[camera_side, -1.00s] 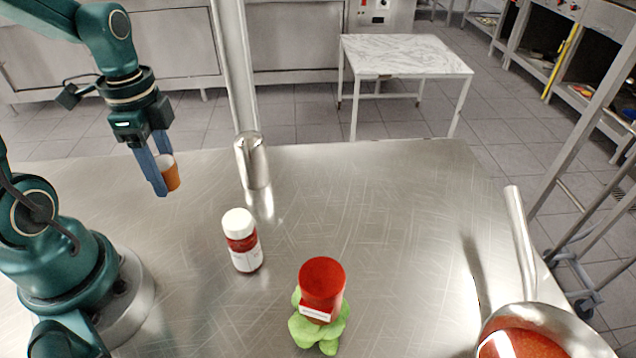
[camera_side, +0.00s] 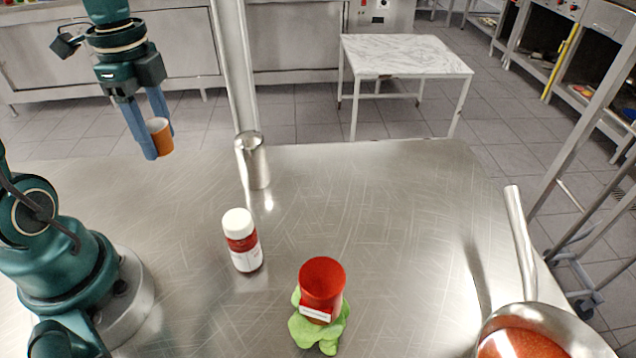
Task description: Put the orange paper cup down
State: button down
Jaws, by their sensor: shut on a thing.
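The orange paper cup (camera_side: 162,140) is small, with a pale inside. It is between the two blue fingers of my gripper (camera_side: 151,135), at the upper left of the side view. My gripper is shut on it and points down. The cup looks upright or slightly tilted, and it appears held above the far left part of the steel table (camera_side: 390,200). The near finger hides part of the cup's left side.
A white-capped bottle (camera_side: 242,242), a red cup (camera_side: 322,285) above green leafy stuff (camera_side: 318,332), and a pan (camera_side: 515,250) of red sauce stand nearer. The table's middle right is clear.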

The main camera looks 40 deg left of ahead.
jog(key=w+d+r+n, duration=0.55)
jog(key=d+n, duration=0.25)
jog(key=n, duration=0.3)
jog(key=s+a+f+m, duration=0.6)
jog(key=s+a+m, duration=0.3)
jog(key=s+a, duration=0.2)
jog(key=shift+s+a+f, duration=0.25)
jog(key=shift+a+f, duration=0.05)
jog(key=shift+a, duration=0.2)
jog(key=shift+w, duration=0.1)
